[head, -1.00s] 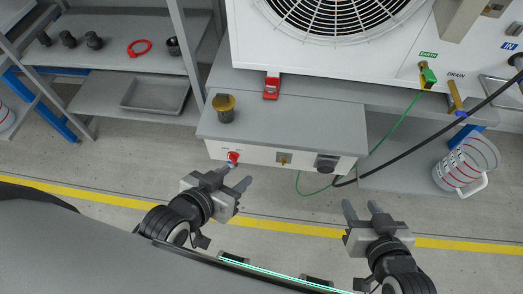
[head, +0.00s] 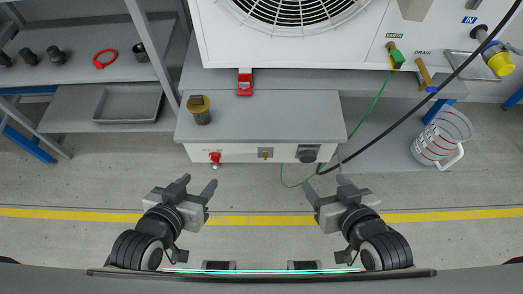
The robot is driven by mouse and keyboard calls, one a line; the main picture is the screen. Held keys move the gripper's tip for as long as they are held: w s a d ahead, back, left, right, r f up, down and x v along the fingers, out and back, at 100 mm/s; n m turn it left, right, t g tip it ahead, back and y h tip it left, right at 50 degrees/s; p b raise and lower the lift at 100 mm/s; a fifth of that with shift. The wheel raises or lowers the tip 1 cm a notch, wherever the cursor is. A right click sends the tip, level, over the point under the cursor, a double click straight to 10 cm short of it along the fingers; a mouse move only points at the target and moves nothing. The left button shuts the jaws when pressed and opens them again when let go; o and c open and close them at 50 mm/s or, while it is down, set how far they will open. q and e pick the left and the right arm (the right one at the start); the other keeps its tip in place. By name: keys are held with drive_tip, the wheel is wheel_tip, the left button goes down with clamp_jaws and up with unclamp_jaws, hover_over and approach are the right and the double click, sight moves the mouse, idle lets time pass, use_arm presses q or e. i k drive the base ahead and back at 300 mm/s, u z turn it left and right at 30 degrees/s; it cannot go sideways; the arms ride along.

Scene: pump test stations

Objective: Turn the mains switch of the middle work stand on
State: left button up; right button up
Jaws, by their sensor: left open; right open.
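The work stand's control box (head: 262,117) is grey with a white front panel, in the middle of the head view. A red rotary switch (head: 215,157) sits at the left of that panel. A small brass-coloured switch (head: 265,153) is at its centre and a black socket (head: 308,154) at its right. My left gripper (head: 196,187) is open and empty, in front of and below the red switch, apart from it. My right gripper (head: 326,183) is open and empty, in front of the panel's right end. The switch's position marking is too small to read.
A large white fan unit (head: 215,45) stands behind the box. A brass-topped fitting (head: 200,112) and a red block (head: 244,84) are on or behind the box. A green cable (head: 372,108) and black hose run right, near a measuring jug (head: 440,140). Shelves (head: 75,128) stand left.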

sight(214, 158)
drive_tip(key=z, duration=2.4)
drive_tip(key=k, duration=1.7)
drive_tip(key=u, duration=2.35)
drive_tip(key=i, duration=0.5)
drive_tip(key=z, duration=0.1)
